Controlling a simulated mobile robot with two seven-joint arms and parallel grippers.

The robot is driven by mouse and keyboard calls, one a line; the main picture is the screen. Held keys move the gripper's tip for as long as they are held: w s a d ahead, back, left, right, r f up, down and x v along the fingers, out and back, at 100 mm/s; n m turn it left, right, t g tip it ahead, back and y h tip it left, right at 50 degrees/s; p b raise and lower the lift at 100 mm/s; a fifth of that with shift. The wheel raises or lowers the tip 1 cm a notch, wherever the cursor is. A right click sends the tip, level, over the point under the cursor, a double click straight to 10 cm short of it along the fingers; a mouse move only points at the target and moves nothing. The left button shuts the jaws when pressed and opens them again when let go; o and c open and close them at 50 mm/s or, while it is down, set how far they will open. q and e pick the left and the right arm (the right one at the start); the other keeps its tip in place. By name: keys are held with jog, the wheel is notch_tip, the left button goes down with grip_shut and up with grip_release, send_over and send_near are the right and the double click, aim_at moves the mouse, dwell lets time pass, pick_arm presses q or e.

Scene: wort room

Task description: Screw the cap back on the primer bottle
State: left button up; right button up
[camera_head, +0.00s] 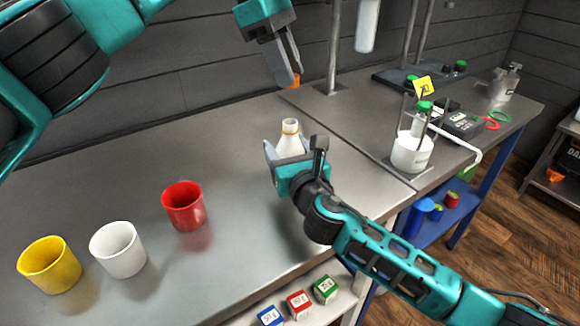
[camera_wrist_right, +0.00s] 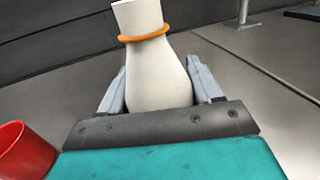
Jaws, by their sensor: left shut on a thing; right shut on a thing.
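The white primer bottle (camera_head: 290,144) stands on the grey bench, its neck bare at the top and an orange ring around the neck. My right gripper (camera_head: 288,160) is shut on the bottle's body. In the right wrist view the bottle (camera_wrist_right: 157,72) is upright between the two fingers. My left gripper (camera_head: 292,80) is above the bottle, apart from it, pointing down. It is shut on a small orange piece, the cap (camera_head: 296,82), mostly hidden by the fingers.
A red cup (camera_head: 184,206), a white cup (camera_head: 119,250) and a yellow cup (camera_head: 50,265) stand at the left of the bench. A white vessel with a green stopper (camera_head: 411,152) stands to the right. The bench (camera_head: 215,150) behind the red cup is clear.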

pick_arm(q)
send_over(294, 130)
jog(key=w+a, duration=0.1)
jog(key=shift+w+a+f, duration=0.15)
jog(key=shift+f, duration=2.3)
jog(key=shift+f, duration=0.9)
jog(key=shift+f, duration=0.6)
jog(key=shift+w+m+g, duration=0.15)
jog(key=shift+m+g, duration=0.25)
jog(key=shift+m, duration=0.6)
jog(key=shift+m+y, duration=0.3)
jog(key=shift+m, duration=0.4)
jog(key=o, duration=1)
